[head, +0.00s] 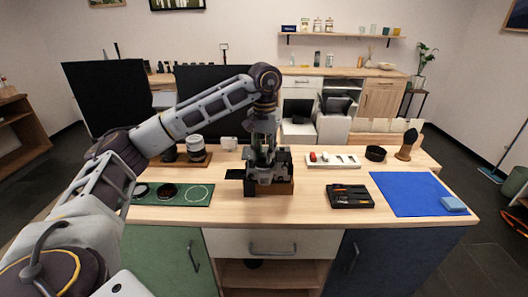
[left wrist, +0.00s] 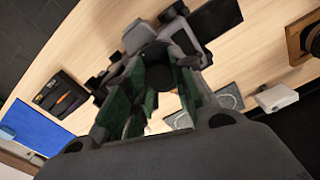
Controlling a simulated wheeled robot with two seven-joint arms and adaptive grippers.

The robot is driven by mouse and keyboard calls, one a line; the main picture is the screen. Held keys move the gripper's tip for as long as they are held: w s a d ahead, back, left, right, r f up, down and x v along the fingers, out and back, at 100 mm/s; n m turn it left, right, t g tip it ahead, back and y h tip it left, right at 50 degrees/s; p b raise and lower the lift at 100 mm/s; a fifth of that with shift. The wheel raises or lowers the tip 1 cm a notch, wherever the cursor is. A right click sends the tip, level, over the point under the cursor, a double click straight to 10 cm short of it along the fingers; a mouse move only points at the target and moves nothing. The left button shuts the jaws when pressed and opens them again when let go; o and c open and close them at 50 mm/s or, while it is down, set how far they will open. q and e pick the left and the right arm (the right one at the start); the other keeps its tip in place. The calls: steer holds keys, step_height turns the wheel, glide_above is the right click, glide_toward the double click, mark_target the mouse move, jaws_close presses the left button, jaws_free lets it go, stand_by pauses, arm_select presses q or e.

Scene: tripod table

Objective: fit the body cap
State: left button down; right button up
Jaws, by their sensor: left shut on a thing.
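The camera body (head: 272,177) is a dark block on a wooden stand (head: 272,188) at the middle of the table; part of it also shows in the left wrist view (left wrist: 182,38). My left gripper (head: 262,158) points down right at the camera and covers part of it. In the left wrist view its green-padded fingers (left wrist: 158,92) are closed around a dark round piece (left wrist: 186,78), which looks like the body cap. Whether it touches the camera is hidden. The green mat (head: 182,202) holds two dark round pieces and a bare ring outline at its right. My right gripper is out of view.
A lens (head: 196,146) stands on a wooden board behind the mat, beside a white box (head: 229,143). To the right are a black tool tray (head: 349,202), a white tray (head: 345,164), a black ring (head: 375,153), a brush (head: 407,147) and a blue cloth (head: 400,190) with a sponge (head: 453,204).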

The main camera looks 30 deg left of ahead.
arm_select(q)
steer(key=shift+d+f+m, duration=0.15)
steer(key=shift+m, duration=0.75)
steer(key=c, duration=1.4)
jaws_free()
steer(key=o, duration=0.3)
steer(key=shift+o, duration=1.2)
steer(key=shift+r+p, duration=2.9)
steer(key=shift+r, duration=0.75)
steer(key=shift+f, duration=0.1)
